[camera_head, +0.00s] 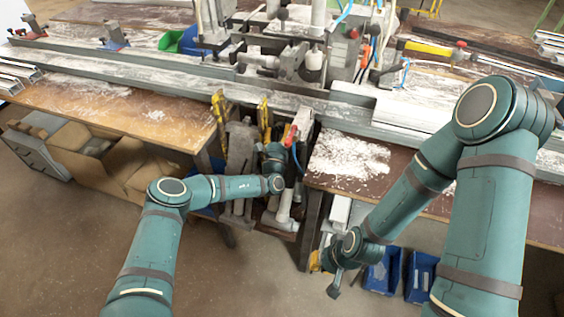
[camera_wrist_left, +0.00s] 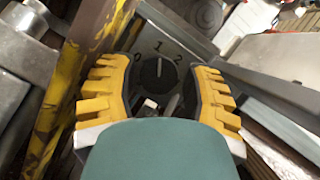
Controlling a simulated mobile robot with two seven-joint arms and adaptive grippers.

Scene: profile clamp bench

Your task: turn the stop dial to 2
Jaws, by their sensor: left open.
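The stop dial (camera_wrist_left: 152,76) is a dark round knob on a grey plate, marked 0, 1 and 2, in the left wrist view. Its white pointer line points up at the 1. My left gripper (camera_wrist_left: 157,84) is open, with a yellow-padded finger on each side of the dial. I cannot tell whether either finger touches it. In the head view my left wrist (camera_head: 273,160) is at the gap between the benches, and the dial cannot be made out there. My right gripper (camera_head: 318,262) hangs low by the right bench, too small and hidden to judge its jaws.
A yellow bar (camera_wrist_left: 55,115) runs close beside the left finger in the left wrist view. In the head view, clamps with yellow and red handles (camera_head: 291,134) crowd the gap around my left wrist. Blue bins (camera_head: 384,271) stand under the right bench (camera_head: 400,190).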

